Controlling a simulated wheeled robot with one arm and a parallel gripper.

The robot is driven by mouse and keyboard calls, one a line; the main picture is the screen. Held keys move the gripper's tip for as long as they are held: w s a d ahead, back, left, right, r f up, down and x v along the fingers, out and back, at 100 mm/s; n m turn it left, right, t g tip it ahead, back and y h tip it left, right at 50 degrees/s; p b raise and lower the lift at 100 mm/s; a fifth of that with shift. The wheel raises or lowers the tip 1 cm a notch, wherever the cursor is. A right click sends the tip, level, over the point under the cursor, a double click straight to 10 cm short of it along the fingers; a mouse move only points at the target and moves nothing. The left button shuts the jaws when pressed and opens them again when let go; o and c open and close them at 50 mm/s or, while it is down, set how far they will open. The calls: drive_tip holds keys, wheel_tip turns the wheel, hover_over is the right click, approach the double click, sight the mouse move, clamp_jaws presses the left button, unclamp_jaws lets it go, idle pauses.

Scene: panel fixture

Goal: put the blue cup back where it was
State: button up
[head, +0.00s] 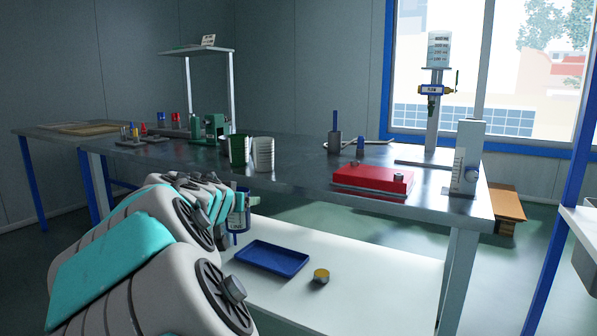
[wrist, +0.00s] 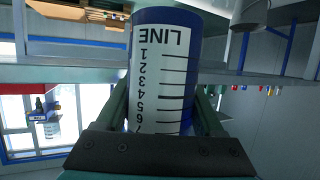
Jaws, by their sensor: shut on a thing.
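The blue cup (head: 239,222) is in my gripper (head: 228,220), in front of the steel bench and above the lower white surface. In the wrist view the cup (wrist: 208,50) shows a white label with LINE and a numbered scale, which reads upside down there. My gripper (wrist: 160,112) is shut around the cup, with one finger on each side. The cup's inside cannot be seen. A blue tray (head: 272,258) lies flat and empty on the lower white surface (head: 375,285), to the right of and below the cup.
A short yellow-topped round piece (head: 321,276) stands right of the tray. On the steel bench (head: 300,178) are a green cup (head: 238,150), a white ribbed cup (head: 263,155), a red box (head: 372,181) and a stand with a valve (head: 433,115). The bench's front edge is close to my arm.

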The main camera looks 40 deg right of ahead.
drive_tip(key=s+d+r+m+g+h+p, duration=0.1)
drive_tip(key=s+d+r+m+g+h, duration=0.25)
drive_tip(key=s+d+r, duration=0.9)
drive_tip(key=shift+m+g+y, duration=0.35)
drive_tip(key=shift+g, duration=0.1)
drive_tip(key=w+d+p, duration=0.1)
drive_tip(key=w+d, duration=0.1)
drive_tip(key=w, duration=0.2)
drive_tip(key=w+d+p, duration=0.1)
drive_tip(key=w+d, duration=0.2)
drive_tip(key=w, duration=0.2)
drive_tip(key=w+d, duration=0.3)
drive_tip(key=w, duration=0.2)
drive_tip(key=shift+w+d+f+p, duration=0.1)
drive_tip(key=shift+f+p, duration=0.15)
drive_tip(key=shift+p, duration=0.15)
drive_tip(key=shift+w+d+f, duration=0.15)
drive_tip(key=shift+w+d, duration=0.3)
drive_tip(key=shift+w, duration=0.2)
drive_tip(key=shift+f, duration=1.75)
drive_tip(key=shift+f, duration=0.1)
drive_tip(key=o, duration=1.5)
